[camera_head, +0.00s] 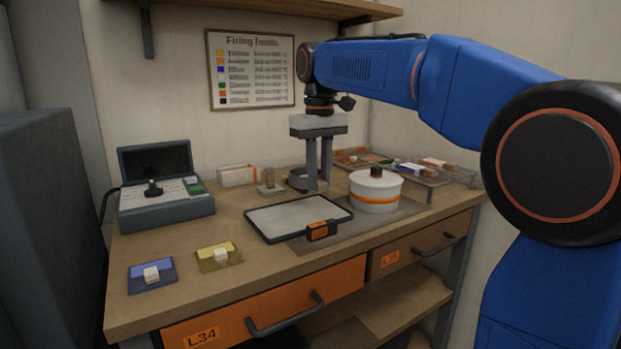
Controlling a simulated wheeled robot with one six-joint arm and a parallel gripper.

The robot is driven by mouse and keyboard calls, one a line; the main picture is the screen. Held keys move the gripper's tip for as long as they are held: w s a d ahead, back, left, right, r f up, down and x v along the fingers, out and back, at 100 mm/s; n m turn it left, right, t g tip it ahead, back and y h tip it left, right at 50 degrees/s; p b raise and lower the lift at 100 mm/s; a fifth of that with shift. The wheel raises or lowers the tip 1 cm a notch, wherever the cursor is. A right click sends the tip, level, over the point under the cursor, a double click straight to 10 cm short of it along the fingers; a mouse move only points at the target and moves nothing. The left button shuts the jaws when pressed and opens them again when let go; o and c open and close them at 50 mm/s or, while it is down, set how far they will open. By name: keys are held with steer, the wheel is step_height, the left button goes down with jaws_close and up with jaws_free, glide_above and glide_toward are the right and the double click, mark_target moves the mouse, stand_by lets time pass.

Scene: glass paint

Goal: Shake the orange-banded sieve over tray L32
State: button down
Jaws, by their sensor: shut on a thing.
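A white round pot with an orange band (376,190) and a dark knob on top stands on a grey mat right of my gripper. It is the only orange-banded vessel I can make out. A black-framed tray (262,229) with a pale inside lies in front of my gripper; its orange tag (318,231) is too small to read surely. My gripper (318,184) points down behind the tray, apart from the pot. Its fingers are shut on a small round dark-rimmed thing (297,180), partly hidden by them; no band shows on it.
A grey device with a raised lid (165,200) stands at the left. Blue (139,279) and yellow (230,262) pads lie in front. A white box (237,176) and a small stand (268,188) are at the back. A wire rack (455,173) holds boxes at the right.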

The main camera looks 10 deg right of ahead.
steer(key=shift+w+d, duration=0.3)
steer(key=shift+d, duration=0.65)
steer(key=shift+w+d, duration=0.25)
steer(key=shift+d, duration=0.65)
steer(key=shift+r, duration=2.5)
